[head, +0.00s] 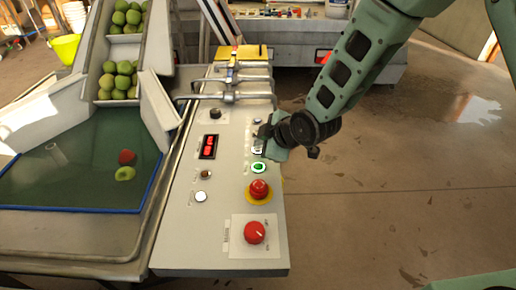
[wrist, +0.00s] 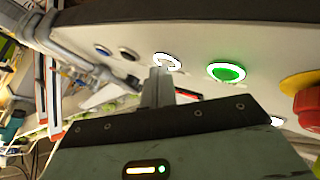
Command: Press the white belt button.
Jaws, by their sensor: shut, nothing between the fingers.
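The grey control panel (head: 225,215) carries several buttons. A white-ringed button (wrist: 167,61) with a pale centre lies just beyond my gripper (wrist: 160,88) in the wrist view; the fingertips overlap its lower edge. In the head view this button (head: 257,151) is partly hidden by my gripper (head: 260,139). My gripper is shut and empty, low over the panel's right side. I cannot tell whether it touches the button. Another round white button (head: 201,196) sits at the panel's lower left. The labels are too small to read.
A green button (head: 259,167) with a white ring is beside the white-ringed one. A red mushroom button (head: 259,188) on yellow and a red knob (head: 254,232) are nearer. Metal pipes (head: 232,97) cross the far end.

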